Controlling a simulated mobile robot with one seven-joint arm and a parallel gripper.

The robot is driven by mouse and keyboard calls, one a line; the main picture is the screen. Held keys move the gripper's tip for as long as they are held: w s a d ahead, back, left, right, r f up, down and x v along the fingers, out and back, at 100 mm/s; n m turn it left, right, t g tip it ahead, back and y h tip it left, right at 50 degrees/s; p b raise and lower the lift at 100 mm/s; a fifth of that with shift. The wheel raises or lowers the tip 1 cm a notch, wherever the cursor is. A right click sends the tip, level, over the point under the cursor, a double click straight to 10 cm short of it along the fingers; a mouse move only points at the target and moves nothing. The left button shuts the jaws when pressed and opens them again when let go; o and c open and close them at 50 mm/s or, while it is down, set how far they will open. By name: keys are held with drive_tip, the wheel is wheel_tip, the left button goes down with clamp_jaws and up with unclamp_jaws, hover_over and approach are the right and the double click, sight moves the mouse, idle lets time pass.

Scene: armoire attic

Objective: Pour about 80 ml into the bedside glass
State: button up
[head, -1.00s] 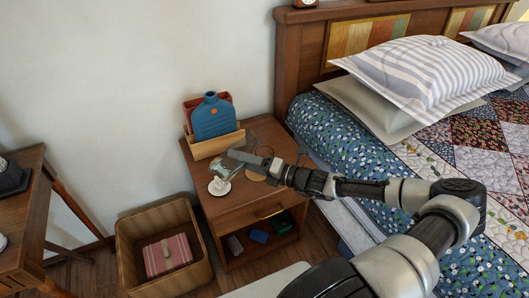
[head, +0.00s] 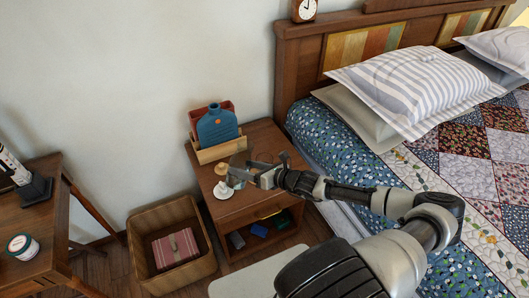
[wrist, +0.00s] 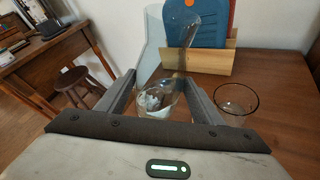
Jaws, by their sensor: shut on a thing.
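My gripper (wrist: 161,92) is shut on a clear glass carafe (wrist: 181,30), which rises between the fingers and appears to lean right at its top in the wrist view. I cannot make out the liquid level in it. In the head view my gripper (head: 258,176) is over the front part of the nightstand, and the carafe there is faint. A clear drinking glass (wrist: 236,101) stands upright on the nightstand, just right of the right finger and apart from it in the wrist view. It looks empty. No stream of liquid shows.
A white candle holder (head: 223,190) stands at the nightstand's (head: 266,142) front left. A blue hot-water bottle (head: 217,127) sits in a wooden holder (head: 218,151) behind.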

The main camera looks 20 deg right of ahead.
drive_tip(key=r+n+p, duration=0.1)
drive_tip(key=r+p, duration=0.1)
drive_tip(key=p, duration=0.1)
drive_tip(key=shift+a+r+h, duration=0.1)
drive_tip(key=shift+a+h, duration=0.1)
drive_tip(key=shift+h, duration=0.2)
drive_tip(key=shift+n+h, duration=0.3)
drive_tip(key=shift+n, duration=0.3)
wheel_tip(320, 180, down, 4)
drive_tip(key=b, duration=0.3)
drive_tip(key=shift+b, duration=0.4)
drive_tip(key=f+b, duration=0.1)
drive_tip(key=b, duration=0.3)
drive_tip(key=shift+f+n, duration=0.3)
drive_tip(key=shift+f, duration=0.05)
drive_tip(key=shift+h, duration=0.3)
drive_tip(key=shift+r, duration=0.1)
